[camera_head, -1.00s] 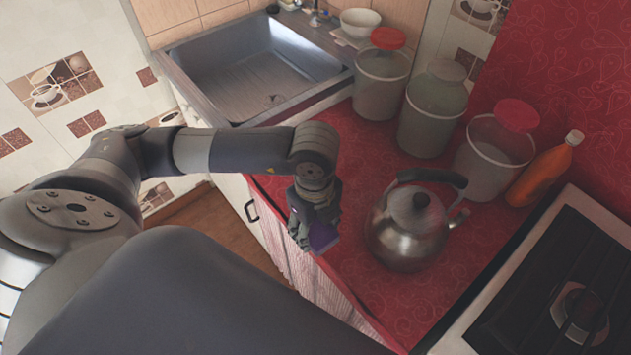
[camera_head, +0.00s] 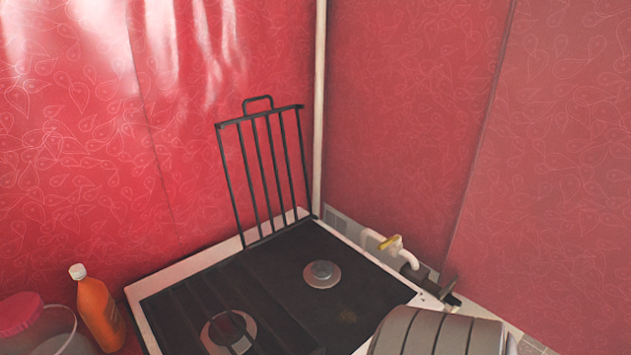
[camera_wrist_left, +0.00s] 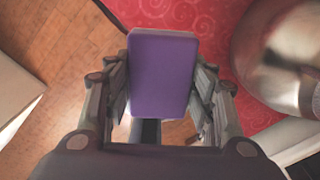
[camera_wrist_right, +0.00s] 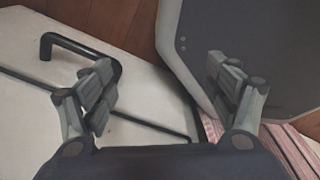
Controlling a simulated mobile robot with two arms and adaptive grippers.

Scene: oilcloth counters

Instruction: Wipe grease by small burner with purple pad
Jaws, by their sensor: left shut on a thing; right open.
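The purple pad (camera_wrist_left: 162,75) is held between the fingers of my left gripper (camera_wrist_left: 160,95) in the left wrist view. The pad is above the floor beside the red counter edge. A brownish grease spot (camera_head: 347,316) lies on the black stove top (camera_head: 300,250), just in front of the small burner (camera_head: 321,274). A larger burner (camera_head: 229,330) sits to its left. My right gripper (camera_wrist_right: 165,85) is open and empty in the right wrist view.
A black grate (camera_head: 266,175) stands raised at the stove's back. An orange bottle (camera_head: 98,310) and a red-lidded container (camera_head: 40,325) are at left. A gas pipe with a yellow valve (camera_head: 390,242) is at the right. A metal kettle (camera_wrist_left: 285,60) stands close to my left gripper.

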